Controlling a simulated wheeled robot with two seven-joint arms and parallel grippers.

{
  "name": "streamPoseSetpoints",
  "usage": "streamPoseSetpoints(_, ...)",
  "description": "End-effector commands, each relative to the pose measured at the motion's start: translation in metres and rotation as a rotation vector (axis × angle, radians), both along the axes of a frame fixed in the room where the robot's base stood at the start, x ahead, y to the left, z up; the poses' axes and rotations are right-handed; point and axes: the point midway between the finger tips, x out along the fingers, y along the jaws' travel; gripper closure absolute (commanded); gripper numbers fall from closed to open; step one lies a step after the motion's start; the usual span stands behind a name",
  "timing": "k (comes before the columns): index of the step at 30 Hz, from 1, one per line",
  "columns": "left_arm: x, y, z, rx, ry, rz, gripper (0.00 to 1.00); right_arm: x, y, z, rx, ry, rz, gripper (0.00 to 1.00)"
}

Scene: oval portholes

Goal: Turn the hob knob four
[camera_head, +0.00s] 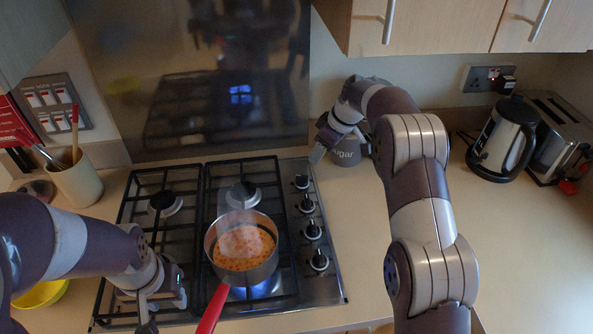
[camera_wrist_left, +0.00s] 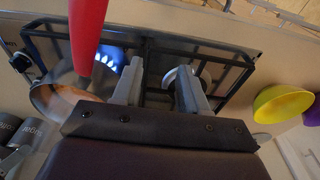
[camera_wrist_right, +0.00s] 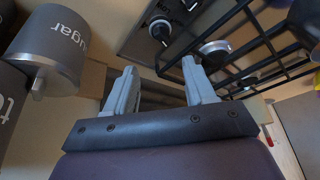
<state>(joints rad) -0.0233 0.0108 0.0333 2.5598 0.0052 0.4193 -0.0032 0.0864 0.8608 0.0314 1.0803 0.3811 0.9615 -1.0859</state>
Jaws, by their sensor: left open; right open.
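A column of knobs runs down the right side of the gas hob (camera_head: 185,290): the farthest knob (camera_head: 301,182), a second (camera_head: 306,203), a third (camera_head: 312,230) and the nearest knob (camera_head: 318,260). I cannot read any numbers on them. My right gripper (camera_head: 318,150) is open and empty beyond the farthest knob, beside the sugar jar. In the right wrist view a knob (camera_wrist_right: 160,30) shows ahead of the open fingers (camera_wrist_right: 161,88). My left gripper (camera_head: 148,312) is open and empty over the hob's near left part; its fingers (camera_wrist_left: 158,88) show in the left wrist view.
A saucepan (camera_head: 243,272) of orange food sits over a blue flame, its red handle (camera_head: 213,308) pointing toward me. The sugar jar (camera_head: 346,155) stands behind my right arm. A kettle (camera_head: 500,140) and toaster (camera_head: 562,135) stand right. A yellow bowl (camera_head: 42,294) is left.

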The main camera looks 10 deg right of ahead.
Motion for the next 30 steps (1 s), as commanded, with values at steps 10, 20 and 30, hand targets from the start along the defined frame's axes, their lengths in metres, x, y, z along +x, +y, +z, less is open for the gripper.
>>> streamPoseSetpoints(10, 0.0, 0.0, 0.023, 0.0, 0.0, 0.0, 0.57, 0.018, 0.022, -0.064, -0.006, -0.003, 0.015, 0.46)
streamPoseSetpoints(20, 0.0, 0.0, 0.034, 0.0, 0.0, 0.0, 0.57, 0.032, 0.036, -0.111, -0.006, -0.008, 0.012, 0.46)
streamPoseSetpoints(30, 0.0, 0.0, 0.034, 0.0, 0.0, 0.0, 0.57, 0.033, 0.036, -0.114, -0.007, -0.009, 0.012, 0.62)
